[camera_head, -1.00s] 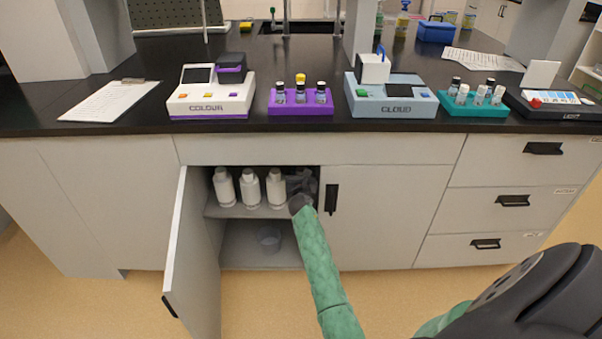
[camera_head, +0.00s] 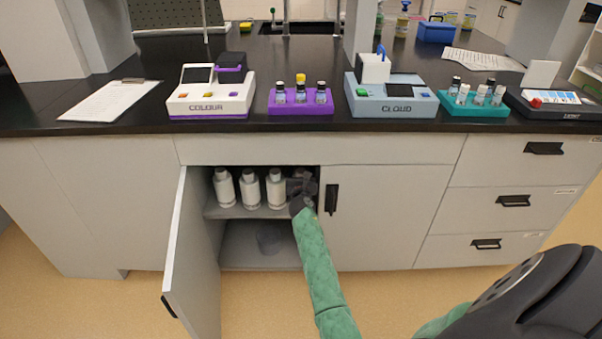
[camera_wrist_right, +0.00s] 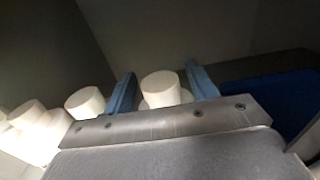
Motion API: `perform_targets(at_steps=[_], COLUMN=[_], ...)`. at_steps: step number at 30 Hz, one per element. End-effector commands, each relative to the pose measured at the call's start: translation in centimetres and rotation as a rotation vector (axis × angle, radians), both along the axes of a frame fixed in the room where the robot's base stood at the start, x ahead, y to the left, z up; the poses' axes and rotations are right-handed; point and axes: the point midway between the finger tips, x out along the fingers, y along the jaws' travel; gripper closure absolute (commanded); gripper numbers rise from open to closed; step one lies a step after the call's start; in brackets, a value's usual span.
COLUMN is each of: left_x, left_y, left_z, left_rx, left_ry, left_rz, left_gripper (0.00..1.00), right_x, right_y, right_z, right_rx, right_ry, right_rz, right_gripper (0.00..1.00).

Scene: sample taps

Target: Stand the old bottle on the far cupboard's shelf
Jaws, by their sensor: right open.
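Three white bottles (camera_head: 250,189) stand upright in a row on the shelf (camera_head: 240,212) of the open cupboard. My right gripper (camera_head: 303,186) is inside the cupboard at shelf height, just right of the row. In the right wrist view its two blue fingers (camera_wrist_right: 160,90) are apart, one on each side of another bottle with a white cap (camera_wrist_right: 160,88). That bottle looks upright; its lower part is hidden by the gripper, and in the head view the hand mostly covers it. I cannot tell by looks which bottle is the old one. My left gripper is not in view.
The cupboard's left door (camera_head: 190,255) stands open; the right door (camera_head: 385,215) is shut, close beside my arm. A clear beaker (camera_head: 269,238) is on the cupboard floor. The bench top holds a colour meter (camera_head: 210,98), a purple vial rack (camera_head: 300,105) and a cloud meter (camera_head: 392,103).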

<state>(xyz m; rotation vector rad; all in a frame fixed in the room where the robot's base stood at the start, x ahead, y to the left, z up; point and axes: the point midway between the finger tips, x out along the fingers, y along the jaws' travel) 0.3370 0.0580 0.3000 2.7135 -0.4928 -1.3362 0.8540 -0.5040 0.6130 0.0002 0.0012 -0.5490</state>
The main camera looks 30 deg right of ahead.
Motion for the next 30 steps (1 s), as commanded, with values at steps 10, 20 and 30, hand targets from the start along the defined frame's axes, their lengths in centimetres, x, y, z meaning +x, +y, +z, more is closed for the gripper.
perform_targets(at_steps=[10, 20, 30], left_x=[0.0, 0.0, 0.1], left_y=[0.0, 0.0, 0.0], left_z=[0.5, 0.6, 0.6], left_rx=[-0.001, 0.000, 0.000], left_ry=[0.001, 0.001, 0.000], left_rz=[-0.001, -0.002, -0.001], left_gripper=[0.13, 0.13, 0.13], right_x=[-3.4, -8.2, -10.2], right_y=[2.1, 4.9, 6.2], right_z=[0.1, 0.2, 0.2], right_rx=[-0.001, 0.001, 0.000], right_ry=[0.001, 0.001, 0.000], right_rz=[0.001, 0.000, 0.000], right_gripper=[0.43, 0.43, 0.43])
